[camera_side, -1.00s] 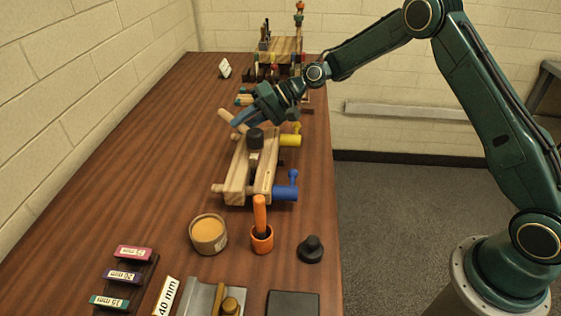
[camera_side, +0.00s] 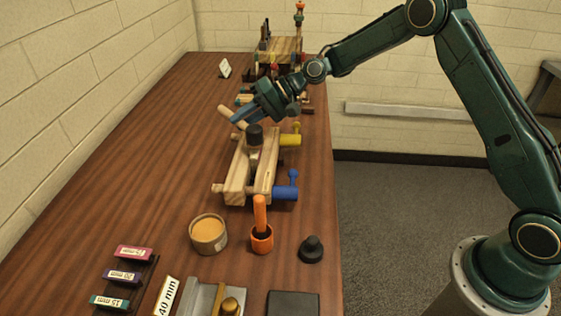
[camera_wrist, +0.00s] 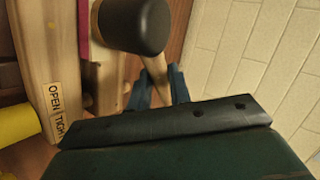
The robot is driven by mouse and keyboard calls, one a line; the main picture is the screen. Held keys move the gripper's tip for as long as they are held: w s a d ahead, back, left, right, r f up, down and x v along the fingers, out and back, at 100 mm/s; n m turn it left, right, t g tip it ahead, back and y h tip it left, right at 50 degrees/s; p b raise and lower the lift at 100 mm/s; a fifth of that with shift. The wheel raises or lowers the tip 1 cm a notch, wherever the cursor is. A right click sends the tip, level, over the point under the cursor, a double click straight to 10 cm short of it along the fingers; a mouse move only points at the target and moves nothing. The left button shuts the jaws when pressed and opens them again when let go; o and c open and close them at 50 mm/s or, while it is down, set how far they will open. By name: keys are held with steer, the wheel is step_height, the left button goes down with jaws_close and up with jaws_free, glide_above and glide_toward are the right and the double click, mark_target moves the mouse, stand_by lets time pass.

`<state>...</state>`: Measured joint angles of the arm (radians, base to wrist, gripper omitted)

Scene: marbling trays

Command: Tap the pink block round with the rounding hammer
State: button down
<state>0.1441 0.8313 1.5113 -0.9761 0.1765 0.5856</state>
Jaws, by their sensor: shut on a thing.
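My gripper (camera_side: 239,117) has its blue fingers shut on the wooden handle of the rounding hammer. The hammer's black head (camera_side: 255,133) is over the wooden vise (camera_side: 236,181); in the wrist view the head (camera_wrist: 137,25) and the handle (camera_wrist: 157,70) between my fingers (camera_wrist: 157,88) also show. A strip of pink (camera_wrist: 83,24), likely the pink block, shows between the vise's wooden parts, partly hidden. I cannot make it out in the side view, nor tell whether the head touches it.
The vise has a yellow handle (camera_side: 290,140) and a blue handle (camera_side: 286,192). In front stand a tub of tan material (camera_side: 208,234), an orange-handled tool in a cup (camera_side: 261,238), a black knob (camera_side: 311,250) and labelled blocks (camera_side: 122,276). The table's left side is clear.

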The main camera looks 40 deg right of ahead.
steer(key=shift+f, duration=0.6)
stand_by(0.5)
steer(key=shift+r, duration=0.15)
steer(key=shift+r, duration=0.5)
steer(key=shift+r, duration=2.05)
steer(key=shift+f, duration=0.15)
steer(key=shift+w+d+f, duration=0.3)
steer(key=shift+f, duration=0.3)
steer(key=shift+w+d+f, duration=0.3)
steer(key=shift+f, duration=0.35)
steer(key=shift+w+d+f, duration=0.3)
steer(key=shift+f, duration=0.3)
steer(key=shift+f, duration=0.7)
